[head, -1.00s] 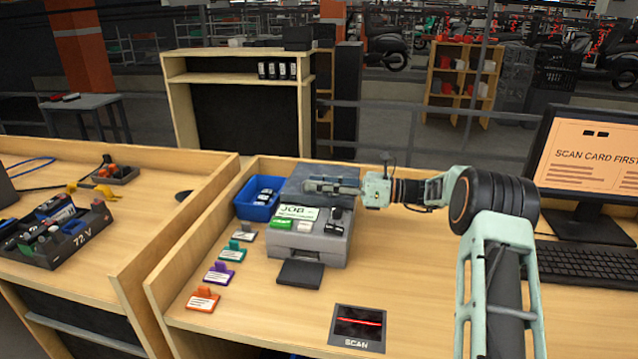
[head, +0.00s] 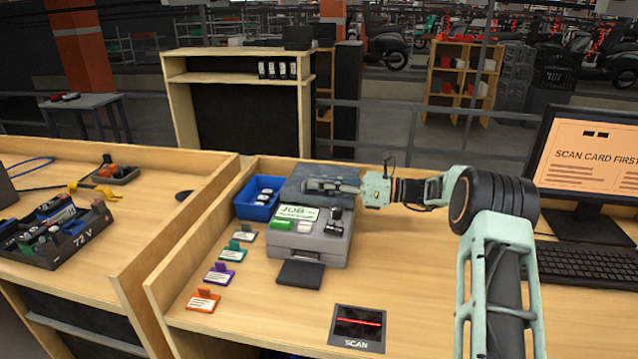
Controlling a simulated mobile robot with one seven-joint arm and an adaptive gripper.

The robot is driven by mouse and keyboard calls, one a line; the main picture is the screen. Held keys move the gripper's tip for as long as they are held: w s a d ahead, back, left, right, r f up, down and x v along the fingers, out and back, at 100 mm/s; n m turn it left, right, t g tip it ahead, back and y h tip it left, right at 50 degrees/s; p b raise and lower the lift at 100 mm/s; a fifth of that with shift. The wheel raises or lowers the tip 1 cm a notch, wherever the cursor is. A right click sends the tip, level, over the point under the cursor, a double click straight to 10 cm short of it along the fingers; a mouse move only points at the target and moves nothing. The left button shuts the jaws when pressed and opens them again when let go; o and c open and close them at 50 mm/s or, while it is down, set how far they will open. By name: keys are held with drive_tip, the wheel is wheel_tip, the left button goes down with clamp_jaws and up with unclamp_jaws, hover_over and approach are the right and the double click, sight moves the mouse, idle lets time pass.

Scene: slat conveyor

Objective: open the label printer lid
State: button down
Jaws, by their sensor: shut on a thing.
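The label printer (head: 307,252) is a grey box on the right-hand desk, left of my arm. Its dark grey lid (head: 305,173) shows at the back of the box, behind a white JOB card and small green, white and black items on the top. My gripper (head: 312,185) reaches in from the right and lies across the front of the lid. It is shut on the lid, though its fingers blend with the dark panel and the exact grip point is hard to see. How far the lid is tilted is not clear.
A blue bin (head: 258,200) stands close left of the printer. Several coloured tags line the desk's left side. A dark pad (head: 300,274) lies before the printer, a scan plate (head: 358,328) nearer the front edge. A monitor (head: 590,165) and keyboard (head: 590,273) are at right.

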drive_tip(key=shift+w+d+r+m+p, duration=0.1)
drive_tip(key=shift+w+r+m+p, duration=0.2)
drive_tip(key=shift+r+p, duration=0.45)
drive_tip(key=w+r+m+p, duration=0.1)
drive_tip(key=p, duration=0.1)
drive_tip(key=w+r+m+p, duration=0.1)
drive_tip(key=p, duration=0.1)
drive_tip(key=w+r+m+p, duration=0.1)
drive_tip(key=r+p, duration=0.1)
drive_tip(key=shift+d+r, duration=0.1)
drive_tip(key=shift+d, duration=0.2)
drive_tip(key=shift+w+d+r+m+p, duration=0.15)
drive_tip(key=shift+w+r+m+p, duration=0.1)
drive_tip(key=shift+w+r+m, duration=0.35)
drive_tip(key=shift+w+d+r+m+p, duration=0.1)
drive_tip(key=shift+w+r+m+p, duration=0.2)
drive_tip(key=shift+w+m, duration=0.45)
drive_tip(key=shift+w+d+r+m+p, duration=0.2)
drive_tip(key=shift+w+r+m, duration=0.35)
drive_tip(key=shift+w, duration=0.25)
drive_tip(key=c, duration=2.1)
unclamp_jaws()
drive_tip(key=shift+s+d, duration=0.25)
drive_tip(key=shift+d, duration=0.95)
drive_tip(key=shift+s+d, duration=0.25)
drive_tip(key=shift+d, duration=1)
drive_tip(key=shift+s+d, duration=0.25)
drive_tip(key=shift+d, duration=0.95)
